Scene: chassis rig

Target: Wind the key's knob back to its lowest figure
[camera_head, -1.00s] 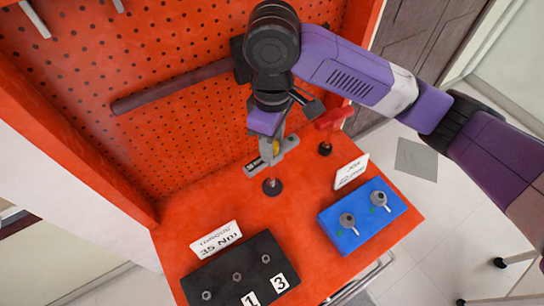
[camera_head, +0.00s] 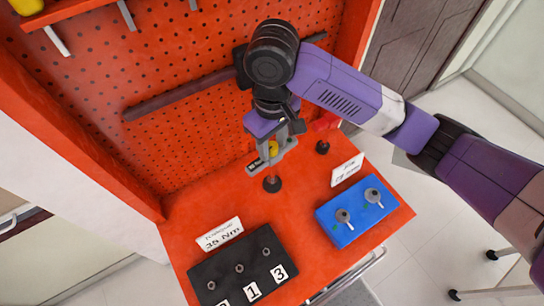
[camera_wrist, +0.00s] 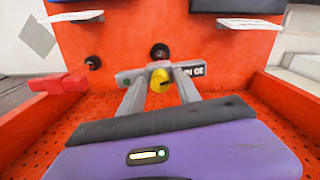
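The key is a grey bar with a dark lettered label (camera_wrist: 193,71) and a yellow knob (camera_wrist: 160,80) with a dark slot. It lies across in front of my gripper, above the red bench, near a round black holder (camera_head: 272,184). The knob also shows in the head view (camera_head: 273,148). My gripper (camera_wrist: 161,84) points at the key, its two grey fingers on either side of the knob. Whether the fingers press on the knob or stand just clear of it, I cannot tell. The figures on the key are too small to read.
A black block (camera_head: 225,275) with several studs and number tags stands front left, beside a "35 Nm" card (camera_head: 219,234). A blue block (camera_head: 352,226) with two metal pieces stands right, by another card (camera_head: 347,170). A red-handled tool (camera_wrist: 60,84) is near the key. Pegboard stands behind.

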